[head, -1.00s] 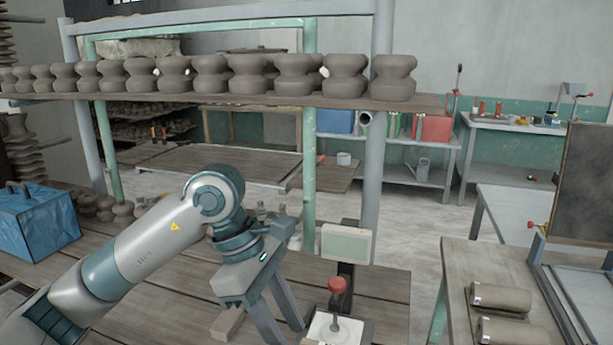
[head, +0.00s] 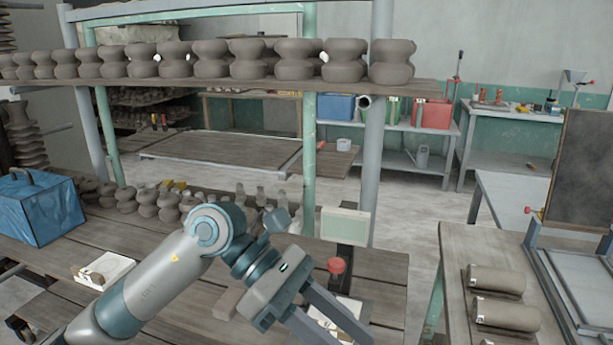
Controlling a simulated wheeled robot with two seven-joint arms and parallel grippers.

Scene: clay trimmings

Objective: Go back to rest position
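My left gripper (head: 342,337) hangs over the front of the wooden workbench (head: 190,325), its arm coming in from the lower left. Its two grey fingers point down to the right and stand apart, with nothing seen between them. The fingertips are close to the bottom edge of the view, in front of a device with a pale display (head: 345,226) and a red knob (head: 336,265). The fingers partly hide the device's white base. My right gripper is not in view.
A small wooden block (head: 226,302) lies beside my gripper. A white tray (head: 118,265) and a blue covered box (head: 40,208) are at left. Clay pieces (head: 147,203) line the bench's back, and more stand on the shelf above. A side table (head: 455,250) holds clay rolls (head: 497,281).

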